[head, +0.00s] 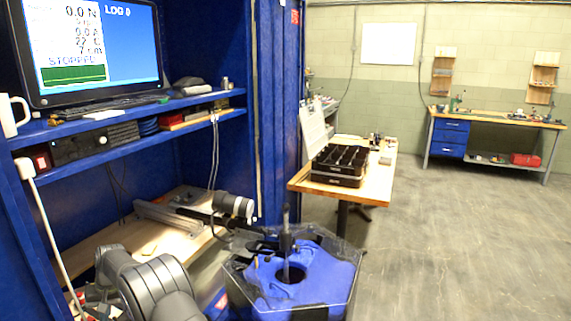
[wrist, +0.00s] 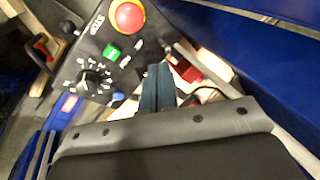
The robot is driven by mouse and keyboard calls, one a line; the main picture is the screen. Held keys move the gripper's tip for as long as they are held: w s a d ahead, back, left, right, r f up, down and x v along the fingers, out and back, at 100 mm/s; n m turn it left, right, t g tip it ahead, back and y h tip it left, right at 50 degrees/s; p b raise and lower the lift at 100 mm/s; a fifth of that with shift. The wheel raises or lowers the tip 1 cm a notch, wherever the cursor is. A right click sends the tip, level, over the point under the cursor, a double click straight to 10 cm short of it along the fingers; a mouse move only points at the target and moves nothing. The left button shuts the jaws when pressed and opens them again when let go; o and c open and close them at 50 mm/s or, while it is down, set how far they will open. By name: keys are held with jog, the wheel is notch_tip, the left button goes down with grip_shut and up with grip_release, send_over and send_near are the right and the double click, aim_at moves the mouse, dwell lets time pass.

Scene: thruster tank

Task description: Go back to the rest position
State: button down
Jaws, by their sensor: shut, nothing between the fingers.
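My gripper (wrist: 157,88) shows in the wrist view as two dark fingers pressed together, with nothing between them. They point at a dark control box (wrist: 118,78) with a red stop button (wrist: 128,16), a green button (wrist: 112,52) and a black dial (wrist: 92,80). I cannot tell whether the fingertips touch anything. In the head view my grey arm (head: 150,285) is at the lower left, and I cannot make out the fingers there. The blue tank (head: 325,270) under a clear cover stands at the bottom centre, with an upright dark post in it.
A monitor (head: 90,50) reading STOPPED and LOG 0 stands on a blue shelf (head: 130,112), with a white mug (head: 12,115) beside it. A wooden table (head: 380,170) holds a black divided tray (head: 340,165). The grey floor (head: 450,250) at right is clear.

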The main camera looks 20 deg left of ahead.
jog(key=shift+s+f+n+g+y, duration=0.4)
jog(key=shift+s+f+g+y, duration=0.1)
jog(key=shift+s+f+y, duration=0.2)
jog(key=shift+s+d+f+g+y, duration=0.15)
jog(key=shift+s+d+g+y, duration=0.15)
jog(key=shift+y, duration=0.4)
jog(key=shift+w+d+f+y, duration=0.1)
jog(key=shift+d+f+y, duration=0.15)
jog(key=shift+d+y, duration=0.25)
jog(key=shift+w+d+f+y, duration=0.2)
jog(key=shift+w+d+y, duration=0.15)
jog(key=shift+y, duration=0.25)
jog(key=shift+w+d+f+t+y, duration=0.2)
jog(key=shift+w+d+t, duration=0.2)
jog(key=shift+d, duration=0.15)
jog(key=shift+w+d+f+t+y, duration=0.15)
jog(key=shift+w+d+t, duration=0.1)
jog(key=shift+d+t, duration=0.2)
jog(key=v, duration=0.2)
jog(key=shift+d+r, duration=0.2)
jog(key=shift+r, duration=0.15)
jog(key=shift+v, duration=1)
